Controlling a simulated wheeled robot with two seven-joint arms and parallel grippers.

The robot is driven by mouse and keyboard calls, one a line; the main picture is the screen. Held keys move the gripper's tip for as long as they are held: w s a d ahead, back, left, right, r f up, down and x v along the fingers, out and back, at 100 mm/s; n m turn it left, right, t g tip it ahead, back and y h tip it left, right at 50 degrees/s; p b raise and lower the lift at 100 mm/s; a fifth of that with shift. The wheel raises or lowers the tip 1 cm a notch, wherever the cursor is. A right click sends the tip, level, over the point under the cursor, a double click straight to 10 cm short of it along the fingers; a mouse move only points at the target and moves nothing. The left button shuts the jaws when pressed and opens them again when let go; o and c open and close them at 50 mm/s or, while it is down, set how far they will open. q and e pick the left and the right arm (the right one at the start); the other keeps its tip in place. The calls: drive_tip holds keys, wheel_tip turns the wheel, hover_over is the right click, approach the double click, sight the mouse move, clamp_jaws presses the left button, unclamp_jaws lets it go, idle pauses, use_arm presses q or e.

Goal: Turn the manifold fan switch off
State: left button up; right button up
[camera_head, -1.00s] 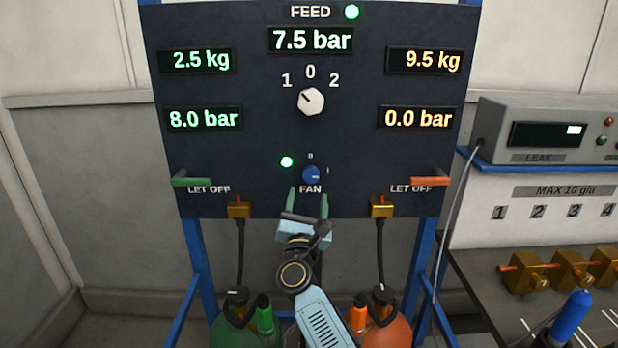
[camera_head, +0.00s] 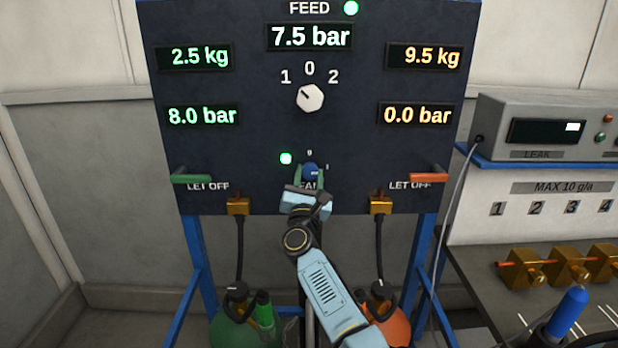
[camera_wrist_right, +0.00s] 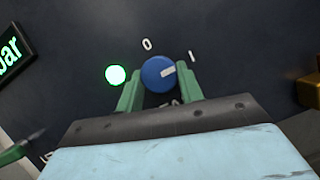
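The fan switch is a round blue knob (camera_head: 311,170) low on the dark panel, above the partly covered FAN label. In the right wrist view the knob (camera_wrist_right: 158,74) has a white mark pointing right and slightly up, toward the I and away from the 0. A green lamp (camera_wrist_right: 115,75) glows to its left. My right gripper (camera_head: 311,177) is at the panel with its green fingers apart, one on each side of the knob. Small gaps seem to show beside the knob in the wrist view; I cannot tell whether either finger touches. My left gripper is not in view.
A white selector knob (camera_head: 310,98) sits higher on the panel. A green lever (camera_head: 191,178) and an orange lever (camera_head: 428,177) stick out at the sides. Brass fittings (camera_head: 380,205) with hoses hang below. A bench with a leak meter (camera_head: 545,133) stands at right.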

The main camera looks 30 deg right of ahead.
drive_tip(key=shift+c, duration=1.4)
